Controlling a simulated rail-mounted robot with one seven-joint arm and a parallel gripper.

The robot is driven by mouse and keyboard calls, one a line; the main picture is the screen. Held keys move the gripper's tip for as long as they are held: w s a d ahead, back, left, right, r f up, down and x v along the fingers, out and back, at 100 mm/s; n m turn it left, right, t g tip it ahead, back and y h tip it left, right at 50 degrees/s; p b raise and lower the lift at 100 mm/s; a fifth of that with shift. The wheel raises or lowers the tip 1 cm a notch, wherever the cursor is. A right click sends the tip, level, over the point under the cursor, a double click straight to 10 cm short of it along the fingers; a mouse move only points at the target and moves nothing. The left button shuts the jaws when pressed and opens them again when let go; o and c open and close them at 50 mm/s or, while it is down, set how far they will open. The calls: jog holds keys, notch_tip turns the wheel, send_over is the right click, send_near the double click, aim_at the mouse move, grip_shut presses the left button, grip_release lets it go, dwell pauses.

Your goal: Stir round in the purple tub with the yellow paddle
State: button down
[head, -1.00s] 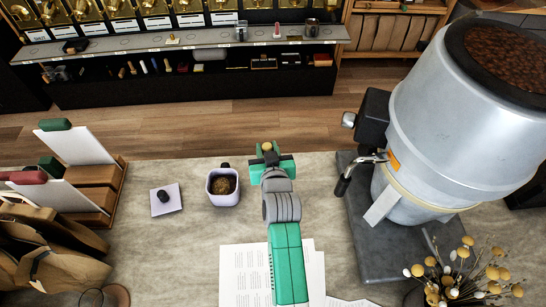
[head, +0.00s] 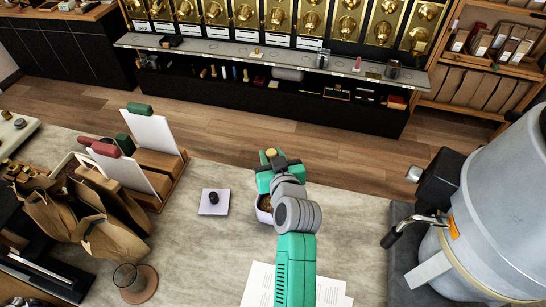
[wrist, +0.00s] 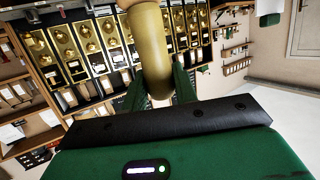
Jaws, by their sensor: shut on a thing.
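The pale purple tub (head: 262,214) stands on the counter in the head view, mostly hidden behind my gripper and wrist. A little of its brown contents shows at the rim. My gripper (head: 271,172) is above the tub's far side in that view. It is shut on the yellow paddle (wrist: 152,50), whose thick handle rises between the green fingers in the wrist view. The handle's rounded yellow top (head: 270,153) shows above the gripper in the head view. The paddle's lower end is hidden, so I cannot tell whether it is in the contents.
A dark knob-like thing (head: 213,198) sits on a pale square (head: 215,209) left of the tub. Clipboards and brown bags crowd the left. Paper sheets (head: 258,285) lie near my arm. A large grey drum machine (head: 500,200) stands right. Bare counter lies between.

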notch_tip(320, 180, down, 14)
jog(key=b, duration=1.2)
jog(key=shift+r, duration=0.1)
